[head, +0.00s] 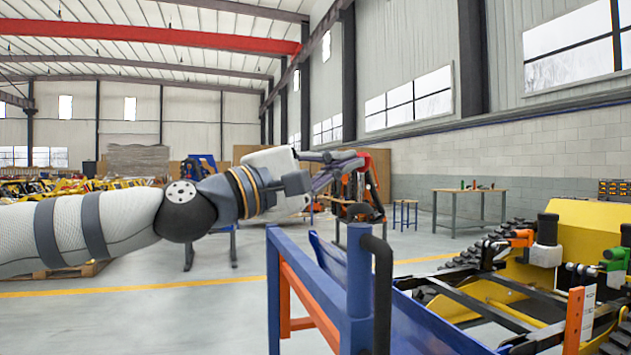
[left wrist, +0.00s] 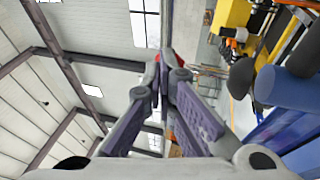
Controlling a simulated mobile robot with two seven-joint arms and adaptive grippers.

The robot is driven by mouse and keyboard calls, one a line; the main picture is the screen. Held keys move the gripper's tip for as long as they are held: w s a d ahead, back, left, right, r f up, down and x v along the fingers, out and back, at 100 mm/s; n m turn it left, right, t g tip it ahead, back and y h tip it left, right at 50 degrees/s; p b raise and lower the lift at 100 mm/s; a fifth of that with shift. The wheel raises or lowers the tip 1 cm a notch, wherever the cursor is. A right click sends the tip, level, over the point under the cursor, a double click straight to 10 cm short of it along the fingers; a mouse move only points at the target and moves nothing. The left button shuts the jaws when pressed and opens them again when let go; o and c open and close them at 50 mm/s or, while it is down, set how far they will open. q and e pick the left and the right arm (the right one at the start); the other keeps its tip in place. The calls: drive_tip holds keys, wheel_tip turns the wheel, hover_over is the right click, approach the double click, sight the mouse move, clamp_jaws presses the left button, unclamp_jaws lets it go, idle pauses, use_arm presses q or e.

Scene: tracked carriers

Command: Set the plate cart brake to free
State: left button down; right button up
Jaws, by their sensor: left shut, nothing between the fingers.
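A blue cart with orange rails (head: 274,240), which I take for the plate cart, stands at the front centre of the head view. A black bent handle (head: 382,290) is on its near blue post (head: 359,285). Blue and dark cart parts also show at the right of the left wrist view (left wrist: 295,88). I cannot make out a brake lever on the cart or its setting. My left gripper (head: 352,160) is shut and empty, in the air above the cart and apart from it. Its closed fingers show in the left wrist view (left wrist: 160,72). My right gripper is not in view.
A yellow tracked carrier (head: 590,217) with black tracks, an orange-topped lever (head: 522,238) and a green-topped lever (head: 615,256) stands close at the right. A workbench (head: 470,191) is by the far wall. The grey floor left of the cart is mostly clear.

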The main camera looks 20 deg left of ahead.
use_arm(q)
drive_tip(key=shift+w+d+r, duration=0.2)
drive_tip(key=shift+w+d, duration=0.3)
drive_tip(key=shift+d, duration=0.2)
drive_tip(key=shift+w+d+r, duration=0.15)
drive_tip(key=shift+w+d, duration=0.3)
drive_tip(key=shift+d, duration=0.2)
drive_tip(key=shift+d, duration=0.1)
